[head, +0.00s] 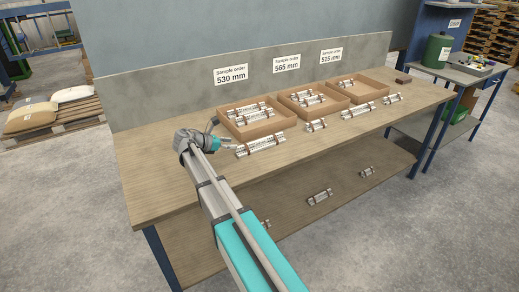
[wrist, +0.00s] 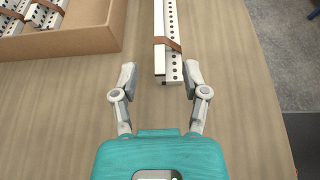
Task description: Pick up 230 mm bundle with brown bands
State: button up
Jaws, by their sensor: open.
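A white perforated-strip bundle with brown bands (head: 262,145) lies on the wooden table in front of the left box. In the wrist view its near part (wrist: 162,47) shows, with one brown band across it and its far end cut off. My gripper (wrist: 160,72) is open and empty, with the bundle's near end between its fingertips in the picture. Contact and height above it cannot be told. In the head view my gripper (head: 228,144) is at the bundle's left end. Shorter bundles (head: 316,125) (head: 393,98) and a longer one (head: 357,110) lie further right. No bundle lengths are marked.
Three open cardboard boxes (head: 231,130) (head: 288,107) (head: 375,94) hold bundles, under signs reading 530, 565 and 525 mm. The left box's edge (wrist: 75,40) is left of my gripper. More bundles (head: 320,196) lie on the lower shelf. The table's front strip is clear.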

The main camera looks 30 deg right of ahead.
aim_at(248, 144)
jog(key=shift+b+x, duration=0.4)
jog(key=shift+x, duration=1.3)
jog(key=shift+d, duration=0.1)
jog(key=b+x, duration=0.2)
jog(key=x, duration=0.2)
jog(key=shift+w+f, duration=0.1)
jog(key=shift+f, duration=0.1)
jog(key=shift+d, duration=0.45)
grip_shut()
